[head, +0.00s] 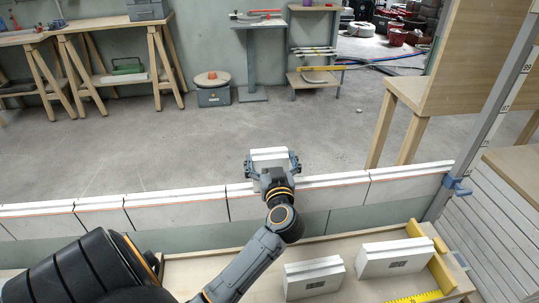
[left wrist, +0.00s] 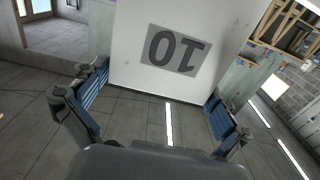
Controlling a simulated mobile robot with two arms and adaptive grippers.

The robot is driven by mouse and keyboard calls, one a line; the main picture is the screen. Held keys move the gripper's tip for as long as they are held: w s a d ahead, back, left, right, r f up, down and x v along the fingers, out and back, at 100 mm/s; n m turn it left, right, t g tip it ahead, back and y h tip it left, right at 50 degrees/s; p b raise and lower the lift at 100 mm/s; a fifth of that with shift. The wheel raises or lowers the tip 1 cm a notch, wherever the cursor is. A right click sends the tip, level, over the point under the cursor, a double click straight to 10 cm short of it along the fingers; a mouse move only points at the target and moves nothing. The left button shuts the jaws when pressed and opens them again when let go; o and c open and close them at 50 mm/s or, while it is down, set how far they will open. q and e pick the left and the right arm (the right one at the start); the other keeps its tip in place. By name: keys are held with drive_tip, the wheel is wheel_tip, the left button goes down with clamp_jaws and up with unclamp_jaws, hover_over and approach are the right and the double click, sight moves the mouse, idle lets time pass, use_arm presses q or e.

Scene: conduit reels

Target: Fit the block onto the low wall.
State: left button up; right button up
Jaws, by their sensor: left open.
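A white block (head: 270,154) sits between the fingers of my left gripper (head: 272,164), at the low wall (head: 160,213) near its middle. In the left wrist view the block (left wrist: 172,50) shows a grey label reading 10, upside down. The blue finger pads of the left gripper (left wrist: 157,104) stand open on either side of its near edge. The gripper hides the block's underside, so I cannot tell whether it rests on the wall. Two more white blocks, a nearer one (head: 314,278) and a farther one (head: 395,257), lie on the wooden bench. My right gripper is not in view.
The wooden bench (head: 225,267) runs along the near side of the wall, with a yellow ruler (head: 415,297) at right. A metal post with a blue clamp (head: 457,187) stands at the wall's right end. Open concrete floor (head: 180,145) lies beyond the wall.

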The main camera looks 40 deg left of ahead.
use_arm(q)
drive_tip(key=v, duration=1)
drive_tip(key=shift+s+d, duration=0.25)
drive_tip(key=shift+d, duration=0.05)
